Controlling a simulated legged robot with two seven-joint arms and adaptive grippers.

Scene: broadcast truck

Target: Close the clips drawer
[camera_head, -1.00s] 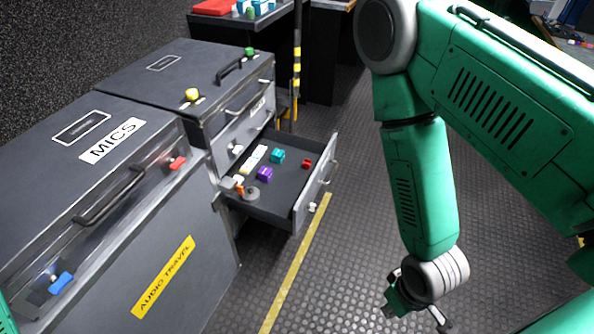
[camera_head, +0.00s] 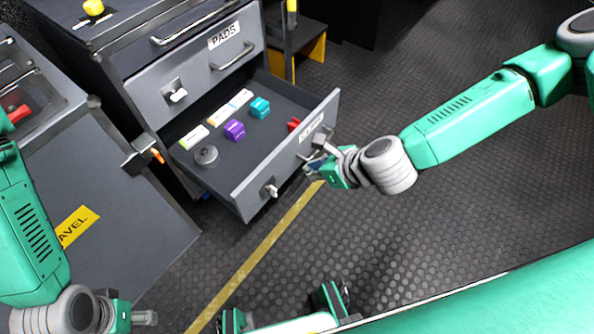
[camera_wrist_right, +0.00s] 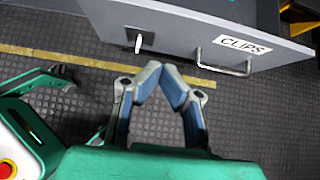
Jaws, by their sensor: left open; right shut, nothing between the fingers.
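The clips drawer (camera_head: 240,175) is pulled out of the dark case, and its grey front (camera_wrist_right: 190,30) carries a CLIPS label (camera_wrist_right: 242,45), a bar handle (camera_wrist_right: 225,69) and a white latch (camera_wrist_right: 138,43). My right gripper (camera_head: 312,168) is at the outer side of that front, near its right end. In the right wrist view my right gripper (camera_wrist_right: 157,72) is shut and empty, its tips just short of the front; contact cannot be told. My left gripper (camera_head: 146,318) is open at the lower left, away from the drawer.
Inside the drawer lie a purple block (camera_head: 235,130), a teal block (camera_head: 260,107), a red block (camera_head: 293,125) and a grey roll (camera_head: 206,155). The shut PADS drawer (camera_head: 195,75) is above. The floor beyond the yellow line (camera_head: 255,258) is clear.

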